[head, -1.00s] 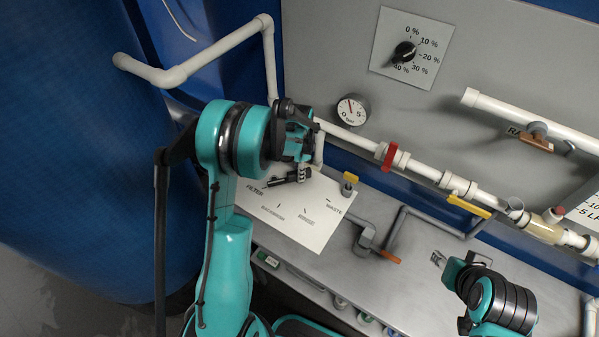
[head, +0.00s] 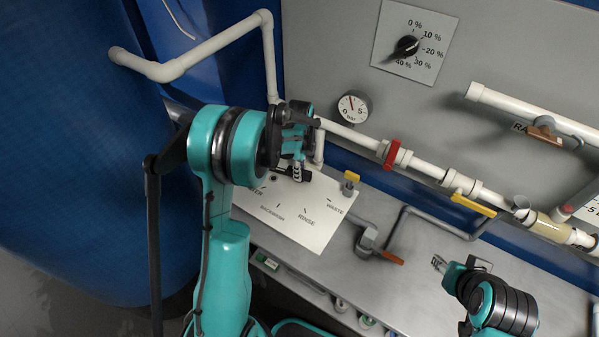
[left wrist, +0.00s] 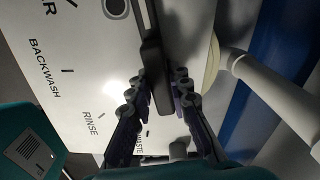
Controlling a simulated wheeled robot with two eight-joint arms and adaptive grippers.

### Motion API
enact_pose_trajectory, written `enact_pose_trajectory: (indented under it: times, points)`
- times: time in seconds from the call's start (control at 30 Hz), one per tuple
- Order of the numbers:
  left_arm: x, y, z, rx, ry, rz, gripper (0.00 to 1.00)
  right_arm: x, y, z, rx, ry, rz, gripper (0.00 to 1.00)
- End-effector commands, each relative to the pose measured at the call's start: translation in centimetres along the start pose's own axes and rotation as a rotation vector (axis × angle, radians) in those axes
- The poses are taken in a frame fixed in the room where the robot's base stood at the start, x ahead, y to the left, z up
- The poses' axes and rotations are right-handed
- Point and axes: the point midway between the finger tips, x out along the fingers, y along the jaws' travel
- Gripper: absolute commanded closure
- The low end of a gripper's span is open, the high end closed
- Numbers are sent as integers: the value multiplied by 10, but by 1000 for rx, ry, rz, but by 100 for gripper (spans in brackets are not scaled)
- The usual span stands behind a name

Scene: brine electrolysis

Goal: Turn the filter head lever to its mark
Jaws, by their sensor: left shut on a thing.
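The filter head lever is a dark bar (left wrist: 150,45) in the left wrist view, running from the top edge down between my fingers. My left gripper (left wrist: 160,95) is shut on its lower end. In the head view the left gripper (head: 298,170) is over the white label plate (head: 310,237), and the lever (head: 305,174) is mostly hidden by it. The plate reads BACKWASH, RINSE and WASTE, with FILTER partly covered by my arm. In the wrist view the lever's held end lies on the WASTE side. My right gripper (head: 438,263) is open and empty above the bench.
White pipe (head: 345,131) with a red-collared fitting (head: 390,153) and a yellow-handled valve (head: 473,205) runs behind the bench. A small yellow-topped valve (head: 351,181) and an orange-handled valve (head: 378,250) stand right of the plate. A gauge (head: 353,106) is close above. The blue tank (head: 70,180) fills the left.

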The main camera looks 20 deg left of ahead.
Motion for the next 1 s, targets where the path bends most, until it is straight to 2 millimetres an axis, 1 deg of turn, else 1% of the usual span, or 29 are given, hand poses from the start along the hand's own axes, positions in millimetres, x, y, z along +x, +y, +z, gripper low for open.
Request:
enact_pose_trajectory:
  times: [0.23, 0.67, 0.7, 0.73, 0.77, 1.0]
  points:
    - [0, 0, 0, 57, 0, 0, 100, 2, 0, 1, 0, 0, 0, 60]
    - [0, 0, 0, 67, 0, 1, 100, 2, 0, 1, 0, 0, 0, 60]
    - [0, 0, 0, 66, 0, 1, 71, 2, 0, 1, 0, 0, 0, 60]
    - [0, 0, 0, 66, 0, 1, 63, 2, 0, 1, 0, 0, 0, 60]
    - [0, 0, 0, 66, 0, 1, 60, 2, 0, 1, 0, 0, 0, 60]
    - [0, 0, 0, 65, 0, 0, 60, 2, 0, 1, 0, 0, 0, 60]
